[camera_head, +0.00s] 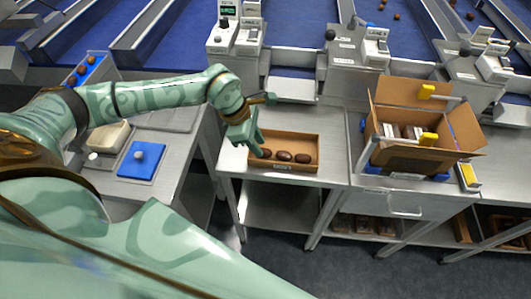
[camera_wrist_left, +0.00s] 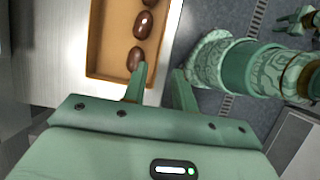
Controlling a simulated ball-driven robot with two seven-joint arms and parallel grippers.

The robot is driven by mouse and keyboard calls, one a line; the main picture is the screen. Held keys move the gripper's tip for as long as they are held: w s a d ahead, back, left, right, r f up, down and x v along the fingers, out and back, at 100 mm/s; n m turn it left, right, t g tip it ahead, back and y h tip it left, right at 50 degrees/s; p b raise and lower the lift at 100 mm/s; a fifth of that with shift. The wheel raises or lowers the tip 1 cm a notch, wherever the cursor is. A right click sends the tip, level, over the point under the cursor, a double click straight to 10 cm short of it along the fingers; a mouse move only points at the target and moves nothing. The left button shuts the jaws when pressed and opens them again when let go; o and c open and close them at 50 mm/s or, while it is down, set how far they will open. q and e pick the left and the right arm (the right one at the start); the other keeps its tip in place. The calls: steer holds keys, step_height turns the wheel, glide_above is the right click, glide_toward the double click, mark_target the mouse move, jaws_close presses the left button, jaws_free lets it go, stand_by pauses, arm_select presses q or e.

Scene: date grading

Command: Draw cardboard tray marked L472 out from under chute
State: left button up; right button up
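A shallow brown cardboard tray (camera_head: 312,140) lies on the metal bench below the grey chute lip (camera_head: 292,90), with several dark dates in a row inside. Its front wall carries small marks too small to read. The tray also shows in the left wrist view (camera_wrist_left: 102,35). My left gripper (camera_head: 257,151) is at the tray's left end, near its front corner. In the left wrist view the gripper's fingers (camera_wrist_left: 160,88) stand apart, one over the tray beside a date, the other past its near wall. Whether they touch the tray I cannot tell. My right gripper (camera_wrist_left: 297,18) shows small at the edge.
An open cardboard box (camera_head: 420,155) with packs inside stands to the right on the bench. To the left are a blue pad with a knob (camera_head: 141,160) and a pale box (camera_head: 108,135). Bare bench lies right of the tray; the floor is in front.

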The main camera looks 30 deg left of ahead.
arm_select(q)
steer(key=v, duration=0.7)
steer(key=shift+r, duration=0.15)
steer(key=shift+a, duration=0.1)
